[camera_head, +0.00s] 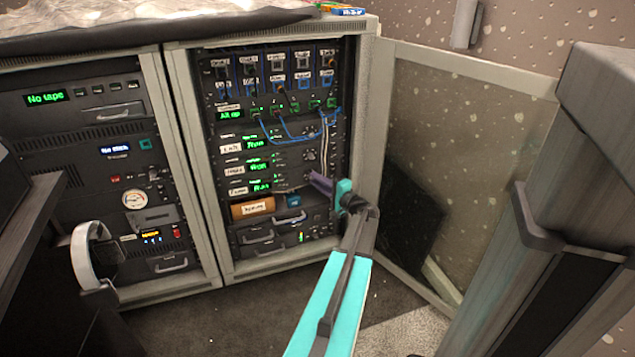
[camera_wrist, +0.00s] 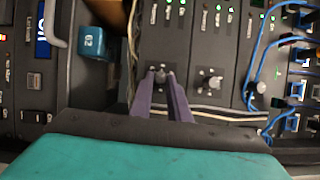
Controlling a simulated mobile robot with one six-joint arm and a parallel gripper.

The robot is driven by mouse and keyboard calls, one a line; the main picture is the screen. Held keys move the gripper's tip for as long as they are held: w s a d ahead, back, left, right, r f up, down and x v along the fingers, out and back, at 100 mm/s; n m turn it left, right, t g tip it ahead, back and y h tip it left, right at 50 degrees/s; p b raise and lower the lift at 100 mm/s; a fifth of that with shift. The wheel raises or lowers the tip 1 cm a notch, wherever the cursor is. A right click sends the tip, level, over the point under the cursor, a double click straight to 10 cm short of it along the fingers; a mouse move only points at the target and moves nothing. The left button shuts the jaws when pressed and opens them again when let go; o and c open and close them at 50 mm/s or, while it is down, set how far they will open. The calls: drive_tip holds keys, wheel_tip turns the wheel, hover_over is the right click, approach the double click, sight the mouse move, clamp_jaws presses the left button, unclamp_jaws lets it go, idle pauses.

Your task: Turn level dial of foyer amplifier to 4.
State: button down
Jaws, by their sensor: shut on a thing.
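Three amplifiers with green displays sit stacked in the right-hand rack. The lowest, the foyer amplifier (camera_head: 262,187), has a small label that is hard to read. Its level dial (camera_wrist: 160,74) is a small grey knob in the wrist view; in the head view my gripper hides it. My gripper (camera_head: 318,182) reaches the right side of the rack front. In the wrist view its two purple fingers (camera_wrist: 161,80) are shut on this dial, one on each side. The number the dial points to cannot be read.
A neighbouring dial (camera_wrist: 210,80) sits close beside my fingers in the wrist view. Blue cables (camera_head: 290,133) hang above the amplifiers. The open cabinet door (camera_head: 455,130) stands to the right.

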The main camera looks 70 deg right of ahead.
drive_tip(key=shift+f+m+t+h, duration=0.15)
drive_tip(key=shift+m+t+h, duration=0.3)
drive_tip(key=shift+m, duration=1.05)
drive_tip(key=c, duration=1.7)
unclamp_jaws()
drive_tip(key=shift+o, duration=0.2)
drive_tip(key=p+v, duration=0.3)
drive_tip(key=v, duration=1)
drive_tip(key=shift+s+a, duration=0.2)
drive_tip(key=shift+s, duration=0.15)
